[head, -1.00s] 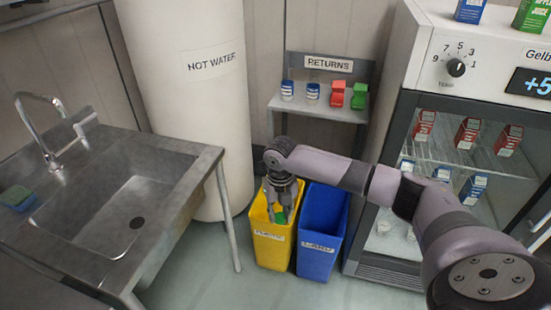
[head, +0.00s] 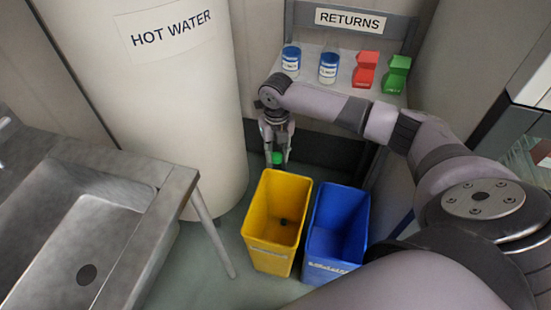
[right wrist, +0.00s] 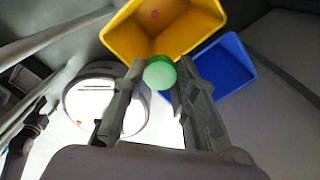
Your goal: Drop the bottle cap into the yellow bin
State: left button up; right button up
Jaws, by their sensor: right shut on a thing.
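The bottle cap (head: 277,158) is green and sits between the fingertips of my right gripper (head: 276,161). The right wrist view shows the round green cap (right wrist: 160,73) pinched at the tips of both fingers. The yellow bin (head: 286,187) stands open on the floor. In the head view the gripper and cap appear just beyond its back rim; their height over it is hard to judge. In the right wrist view the cap overlaps the near edge of the yellow bin (right wrist: 180,40). My left gripper is out of view.
A blue bin (head: 338,215) stands close to the right of the yellow one. A small dark thing (head: 283,221) lies inside the yellow bin. Behind is a returns shelf with two jars (head: 328,68), a red item (head: 366,70) and a green item (head: 396,75). A white tank (head: 190,110) and steel sink are left.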

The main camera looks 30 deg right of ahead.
pick_arm(q)
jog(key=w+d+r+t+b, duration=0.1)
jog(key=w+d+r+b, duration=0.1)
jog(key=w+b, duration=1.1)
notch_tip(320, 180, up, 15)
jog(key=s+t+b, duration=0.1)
jog(key=b, duration=0.6)
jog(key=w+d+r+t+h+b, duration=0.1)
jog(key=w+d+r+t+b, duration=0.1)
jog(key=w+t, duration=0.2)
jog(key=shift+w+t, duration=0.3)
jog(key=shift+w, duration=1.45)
pick_arm(e)
notch_tip(320, 180, down, 22)
jog(key=shift+w+d+r, duration=0.15)
jog(key=shift+w+r, duration=0.05)
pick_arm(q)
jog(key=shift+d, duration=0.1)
pick_arm(e)
jog(key=o, duration=0.8)
jog(key=shift+c, duration=0.2)
